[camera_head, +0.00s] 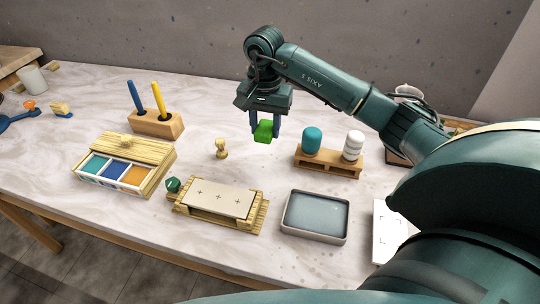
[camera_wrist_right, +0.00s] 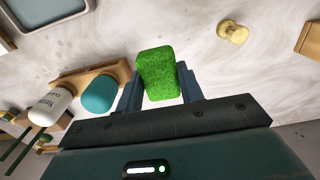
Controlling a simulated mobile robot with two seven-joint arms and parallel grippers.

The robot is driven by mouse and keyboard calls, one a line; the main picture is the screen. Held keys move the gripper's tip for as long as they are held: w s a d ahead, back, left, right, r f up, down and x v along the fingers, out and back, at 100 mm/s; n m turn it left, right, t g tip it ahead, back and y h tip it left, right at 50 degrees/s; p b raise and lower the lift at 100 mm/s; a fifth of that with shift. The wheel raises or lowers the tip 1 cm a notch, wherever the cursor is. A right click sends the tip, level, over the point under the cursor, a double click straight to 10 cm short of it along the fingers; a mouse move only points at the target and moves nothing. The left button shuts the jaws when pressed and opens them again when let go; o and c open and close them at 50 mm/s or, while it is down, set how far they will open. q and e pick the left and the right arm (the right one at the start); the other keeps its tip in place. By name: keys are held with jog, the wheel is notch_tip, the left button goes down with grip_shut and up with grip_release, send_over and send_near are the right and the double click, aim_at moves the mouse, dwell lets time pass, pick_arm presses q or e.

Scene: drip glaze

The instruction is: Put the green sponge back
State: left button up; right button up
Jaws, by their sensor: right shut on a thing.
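The green sponge (camera_head: 263,131) is held between the fingers of my right gripper (camera_head: 264,122), above the marble table. In the right wrist view the sponge (camera_wrist_right: 158,74) is a bright green block between the two dark fingers of the gripper (camera_wrist_right: 160,90). My left gripper does not show in either view.
A small wooden knob (camera_head: 221,149) stands left of the gripper. A grey tray (camera_head: 343,235), a slatted stand with a pale tile (camera_head: 219,198), a paint box (camera_head: 168,160) and a wooden block with two tools (camera_head: 150,124) stand around. Bare table lies around the knob.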

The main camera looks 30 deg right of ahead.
aim_at(266, 163)
notch_tip(266, 163, down, 9)
jog(key=shift+s+f+p, duration=0.1)
jog(key=shift+p, duration=0.2)
jog(key=shift+f, duration=0.2)
jog(key=o, duration=0.9)
jog(key=shift+o, duration=0.2)
jog(key=shift+r, duration=0.1)
jog(key=shift+r, duration=0.2)
notch_tip(266, 163, up, 11)
jog(key=shift+f+b, duration=0.15)
jog(key=shift+b, duration=0.3)
jog(key=shift+r, duration=0.55)
